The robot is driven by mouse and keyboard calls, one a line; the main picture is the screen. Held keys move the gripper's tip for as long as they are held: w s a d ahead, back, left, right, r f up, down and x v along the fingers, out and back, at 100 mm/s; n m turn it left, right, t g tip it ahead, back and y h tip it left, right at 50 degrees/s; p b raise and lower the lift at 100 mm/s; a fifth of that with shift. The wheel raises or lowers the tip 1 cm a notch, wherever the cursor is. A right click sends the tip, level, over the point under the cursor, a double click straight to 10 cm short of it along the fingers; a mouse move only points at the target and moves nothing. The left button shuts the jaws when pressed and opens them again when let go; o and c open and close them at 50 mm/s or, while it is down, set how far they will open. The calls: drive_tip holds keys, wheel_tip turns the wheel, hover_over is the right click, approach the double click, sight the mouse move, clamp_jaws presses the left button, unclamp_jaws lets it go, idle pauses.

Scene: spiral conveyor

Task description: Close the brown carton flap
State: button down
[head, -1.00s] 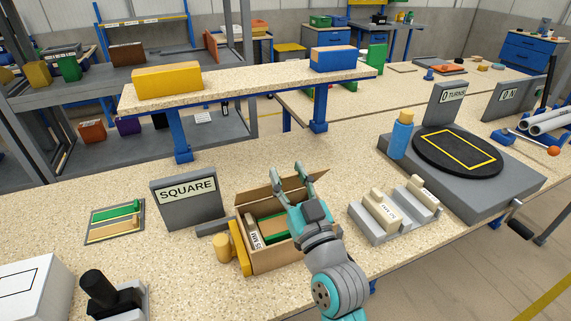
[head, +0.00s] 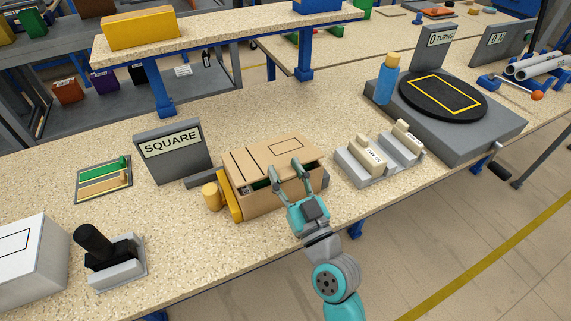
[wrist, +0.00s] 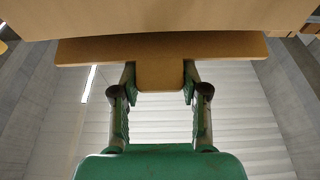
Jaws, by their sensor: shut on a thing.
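The brown carton (head: 262,203) sits on the speckled bench in the head view, with a yellow piece (head: 229,194) at its left side. Its brown flap (head: 262,155) lies over the top, nearly flat, with a narrow dark gap under its front edge where a bit of green shows inside. My gripper (head: 286,178) is at the flap's front edge. In the wrist view my gripper (wrist: 160,85) is shut on the flap's tab (wrist: 159,72), one finger on each side. The flap (wrist: 220,46) spans the view below the carton wall (wrist: 160,15).
A SQUARE sign (head: 172,150) stands behind left of the carton. A grey holder with pale blocks (head: 366,170) stands close on the right, with a black turntable (head: 443,95) beyond. A black-handled tool (head: 97,245) and white box (head: 28,255) are at left.

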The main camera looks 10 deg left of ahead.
drive_tip(key=shift+f, duration=0.3)
drive_tip(key=c, duration=0.7)
unclamp_jaws()
drive_tip(key=shift+o, duration=0.7)
drive_tip(key=shift+r, duration=0.15)
drive_tip(key=v, duration=1.2)
drive_tip(key=shift+c, duration=0.3)
